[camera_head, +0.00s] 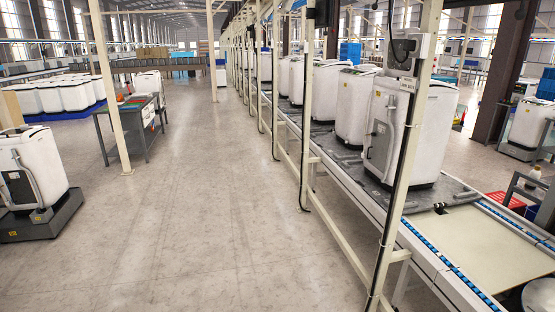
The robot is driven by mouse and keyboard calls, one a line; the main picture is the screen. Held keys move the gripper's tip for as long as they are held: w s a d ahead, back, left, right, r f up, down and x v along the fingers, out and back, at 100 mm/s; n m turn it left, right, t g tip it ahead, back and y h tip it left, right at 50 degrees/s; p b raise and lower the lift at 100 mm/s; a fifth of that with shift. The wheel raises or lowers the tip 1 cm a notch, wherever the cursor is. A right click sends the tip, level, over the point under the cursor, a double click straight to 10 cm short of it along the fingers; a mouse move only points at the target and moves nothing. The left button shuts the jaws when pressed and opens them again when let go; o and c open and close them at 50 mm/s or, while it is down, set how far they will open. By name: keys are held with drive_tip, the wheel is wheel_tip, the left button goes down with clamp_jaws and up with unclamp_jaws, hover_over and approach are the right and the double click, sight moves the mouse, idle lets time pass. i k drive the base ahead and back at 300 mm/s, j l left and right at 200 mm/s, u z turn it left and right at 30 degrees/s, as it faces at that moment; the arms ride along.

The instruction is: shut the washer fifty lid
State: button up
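Several white top-loading washers stand in a row on the conveyor line at the right. The nearest washer (408,130) sits upright on a dark pallet (425,200), partly behind a cream post. Another washer (356,105) stands just behind it, and more recede along the line. No number fifty is readable on any of them, so I cannot tell which is washer fifty. The lids are too small or too edge-on to tell open from shut. My gripper is not in view.
The conveyor (480,240) has an empty cream stretch at the near right. Cream posts (400,180) line its aisle side. A washer on a dark cart (45,222) stands at the left, with a workbench (128,125) beyond. The grey aisle floor (200,210) between is clear.

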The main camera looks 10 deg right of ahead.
sight(394, 69)
drive_tip(key=i+l+z, duration=0.2)
drive_tip(key=i+l, duration=0.15)
drive_tip(key=i+l+z, duration=0.2)
drive_tip(key=i, duration=0.3)
drive_tip(key=i+l+z, duration=0.2)
drive_tip(key=i, duration=0.25)
drive_tip(key=i+l+z, duration=0.2)
drive_tip(key=i, duration=0.3)
drive_tip(key=i+j+z, duration=0.35)
drive_tip(key=i+j, duration=1)
drive_tip(key=j, duration=0.15)
